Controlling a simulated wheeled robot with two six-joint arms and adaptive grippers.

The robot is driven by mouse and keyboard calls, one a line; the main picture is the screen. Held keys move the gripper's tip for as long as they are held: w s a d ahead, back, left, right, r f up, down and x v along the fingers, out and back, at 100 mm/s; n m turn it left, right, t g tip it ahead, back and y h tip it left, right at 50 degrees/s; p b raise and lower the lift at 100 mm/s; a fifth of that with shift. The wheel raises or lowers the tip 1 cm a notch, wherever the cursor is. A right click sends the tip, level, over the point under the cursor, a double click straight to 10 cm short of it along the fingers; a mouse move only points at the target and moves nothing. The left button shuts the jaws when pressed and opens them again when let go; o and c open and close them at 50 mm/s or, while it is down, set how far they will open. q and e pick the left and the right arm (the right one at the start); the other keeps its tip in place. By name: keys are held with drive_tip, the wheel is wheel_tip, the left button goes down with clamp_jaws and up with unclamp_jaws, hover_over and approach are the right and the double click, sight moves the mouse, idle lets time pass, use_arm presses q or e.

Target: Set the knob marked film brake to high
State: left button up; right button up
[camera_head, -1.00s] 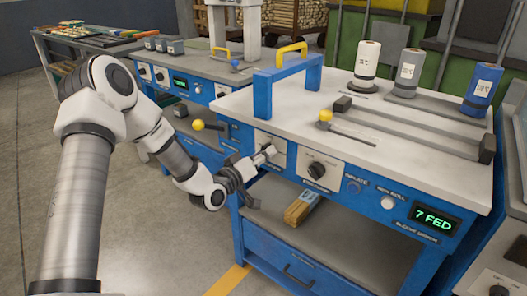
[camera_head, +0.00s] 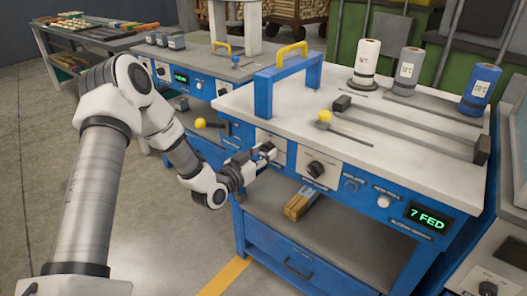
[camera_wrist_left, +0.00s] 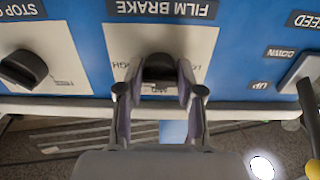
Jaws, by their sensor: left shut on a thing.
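The film brake knob (camera_wrist_left: 158,68) is black and sits on a pale plate below an upside-down FILM BRAKE label (camera_wrist_left: 162,8) in the left wrist view. HIGH shows partly at the plate's left and LOW at its right; another mark under the knob is partly covered. My left gripper (camera_wrist_left: 157,92) is shut on the knob, one finger on each side. In the head view the left gripper (camera_head: 266,153) is at the blue machine's (camera_head: 262,215) front panel and covers much of the knob. Its exact pointing direction is unclear. My right gripper is not in view.
A second black knob (camera_head: 316,169) is close to the right, on its own pale plate. Further right are buttons and a 7 FED display (camera_head: 430,217). A blue handle frame (camera_head: 263,97) rises from the top. An open shelf (camera_head: 330,225) lies below the panel.

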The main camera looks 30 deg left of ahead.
use_arm(q)
drive_tip(key=shift+f, duration=0.1)
idle(0.3)
drive_tip(key=o, duration=1.2)
drive_tip(key=shift+c, duration=0.2)
drive_tip(key=shift+s, duration=0.1)
drive_tip(key=s, duration=1.1)
drive_tip(key=shift+s+a, duration=0.4)
drive_tip(key=shift+a, duration=0.05)
drive_tip(key=shift+f, duration=0.1)
